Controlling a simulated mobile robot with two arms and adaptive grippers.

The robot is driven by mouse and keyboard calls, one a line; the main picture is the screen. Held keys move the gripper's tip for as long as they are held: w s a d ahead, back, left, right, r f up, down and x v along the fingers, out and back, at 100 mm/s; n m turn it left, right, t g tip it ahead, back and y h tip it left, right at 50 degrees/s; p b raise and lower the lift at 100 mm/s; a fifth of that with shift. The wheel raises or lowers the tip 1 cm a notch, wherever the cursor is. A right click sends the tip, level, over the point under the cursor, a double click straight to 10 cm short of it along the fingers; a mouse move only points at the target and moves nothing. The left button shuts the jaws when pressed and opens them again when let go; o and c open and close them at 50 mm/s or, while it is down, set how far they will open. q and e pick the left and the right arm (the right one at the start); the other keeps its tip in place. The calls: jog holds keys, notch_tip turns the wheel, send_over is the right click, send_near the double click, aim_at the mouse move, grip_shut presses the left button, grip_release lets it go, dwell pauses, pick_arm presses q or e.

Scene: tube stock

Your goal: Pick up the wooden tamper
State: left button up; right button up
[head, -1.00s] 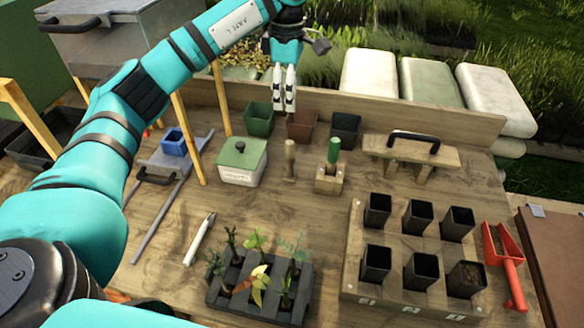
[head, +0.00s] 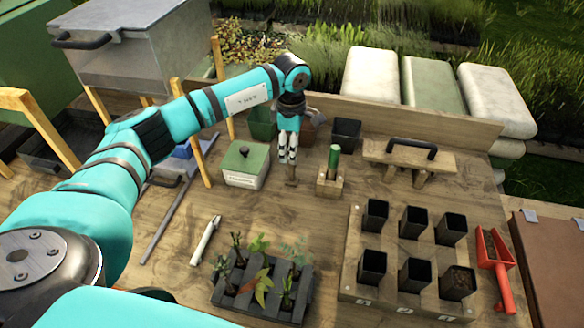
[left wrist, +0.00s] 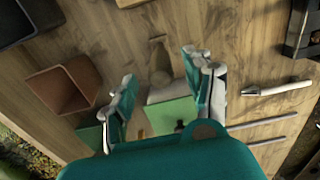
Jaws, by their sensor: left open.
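The wooden tamper (head: 291,177) stands on the wooden bench between the green-lidded box and the green-handled tool in its wooden block. In the head view my left gripper (head: 287,158) hangs over it, pointing down, and hides its upper part. In the left wrist view the tamper (left wrist: 158,60) shows in the gap between the two spread fingers of my left gripper (left wrist: 160,70). The gripper is open, with nothing held. I cannot tell how far the fingertips are above the tamper. My right gripper is not in view.
The green-lidded box (head: 243,166) is close at left, the wooden block (head: 330,184) close at right. Pots stand behind, including a black one (head: 345,133) and a brown one (left wrist: 65,88). A seedling tray (head: 232,298) and a pot rack (head: 350,262) are nearer.

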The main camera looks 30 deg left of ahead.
aim_at(292, 167)
pick_arm(q)
jog(key=shift+f+p, duration=0.65)
jog(key=shift+f, duration=1.25)
jog(key=shift+r, duration=0.1)
grip_shut()
